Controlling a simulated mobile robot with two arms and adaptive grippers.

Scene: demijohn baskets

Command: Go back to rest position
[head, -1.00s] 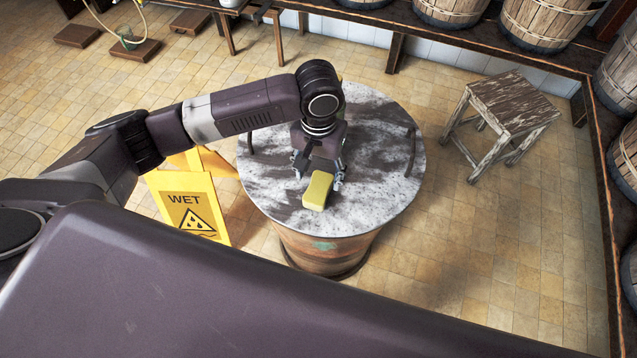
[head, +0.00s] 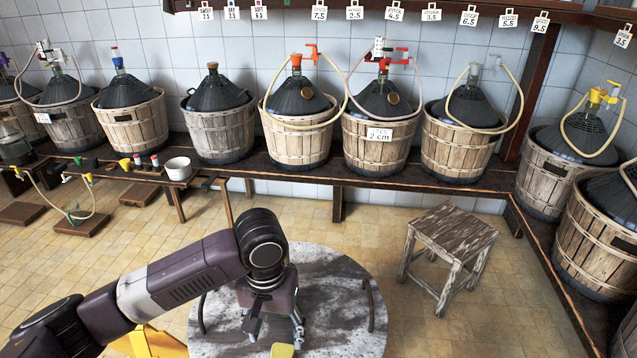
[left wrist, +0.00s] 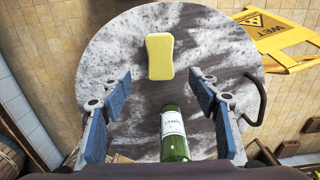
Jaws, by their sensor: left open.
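My left gripper (head: 275,334) hangs over the round marble-topped table (head: 345,300) in the head view, its arm coming in from the left. A yellow sponge (left wrist: 160,56) lies on the tabletop beyond the fingertips. It shows partly at the bottom edge of the head view (head: 282,350). A green bottle with a white label (left wrist: 174,128) appears in the lower middle of the wrist view; the gripper hides it in the head view. My right gripper is not in view.
A wooden stool (head: 448,245) stands right of the table. A yellow wet-floor sign (left wrist: 280,38) stands beside the table. Tiled floor (head: 420,325) is clear between table and stool.

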